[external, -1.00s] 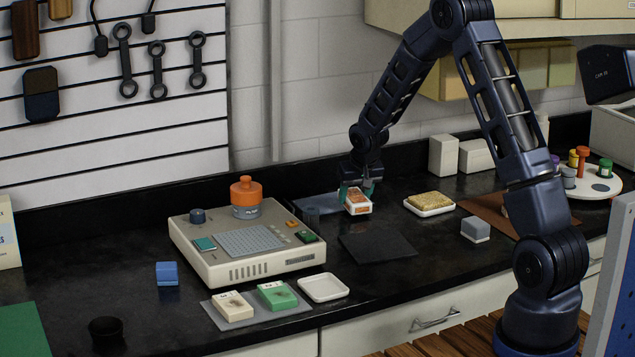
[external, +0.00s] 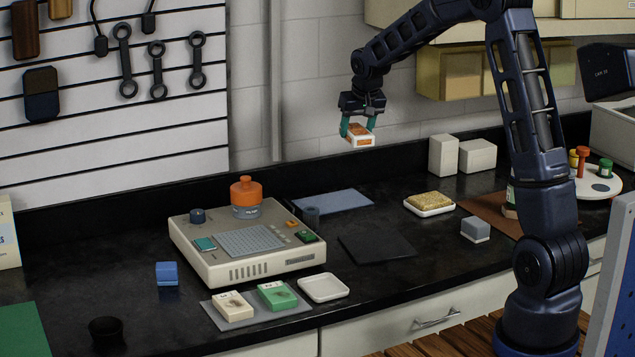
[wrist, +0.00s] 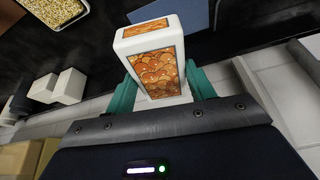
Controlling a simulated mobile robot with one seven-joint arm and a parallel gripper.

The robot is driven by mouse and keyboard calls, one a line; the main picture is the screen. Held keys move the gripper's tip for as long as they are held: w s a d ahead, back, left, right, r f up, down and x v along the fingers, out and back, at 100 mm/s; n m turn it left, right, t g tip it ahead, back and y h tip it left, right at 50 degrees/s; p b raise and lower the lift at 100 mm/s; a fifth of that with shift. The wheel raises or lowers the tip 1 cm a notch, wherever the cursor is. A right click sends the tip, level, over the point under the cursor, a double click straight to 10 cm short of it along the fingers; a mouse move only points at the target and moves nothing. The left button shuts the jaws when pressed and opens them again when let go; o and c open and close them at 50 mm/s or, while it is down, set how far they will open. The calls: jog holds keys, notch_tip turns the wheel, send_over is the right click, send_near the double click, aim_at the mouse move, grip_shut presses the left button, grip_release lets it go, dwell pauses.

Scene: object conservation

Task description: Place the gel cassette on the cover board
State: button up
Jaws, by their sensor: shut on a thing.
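My gripper (external: 358,126) is shut on a white block with orange patterned panels (external: 360,140), which may be the gel cassette. The gripper holds it in the air above the back of the counter, near the wall. In the wrist view the block (wrist: 154,68) sits between the teal fingers. Two flat boards lie bare on the counter below: a blue-grey board (external: 334,202) at the back and a black board (external: 377,248) nearer the front. I cannot tell which is the cover board.
A beige device (external: 247,252) with an orange-capped jar stands left of the boards. White (external: 233,305) and green (external: 277,296) cassette-like pieces lie on a grey mat beside an empty white tray (external: 323,288). A granule-filled dish (external: 429,204) and a grey block (external: 475,229) stand right.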

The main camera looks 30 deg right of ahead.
jog(key=s+a+r+n+y, duration=0.1)
jog(key=s+a+r+n, duration=0.15)
jog(key=s, duration=0.85)
jog(key=n+y, duration=0.1)
jog(key=n, duration=0.3)
send_over(375, 244)
jog(key=s, duration=0.1)
notch_tip(375, 244, down, 2)
jog(key=shift+m+g, duration=0.25)
jog(key=shift+g, duration=0.15)
jog(key=f, duration=1.9)
jog(key=shift+d+f, duration=0.25)
jog(key=shift+d, duration=0.05)
jog(key=shift+f, duration=0.15)
jog(key=o, duration=1.1)
jog(key=shift+c, duration=0.2)
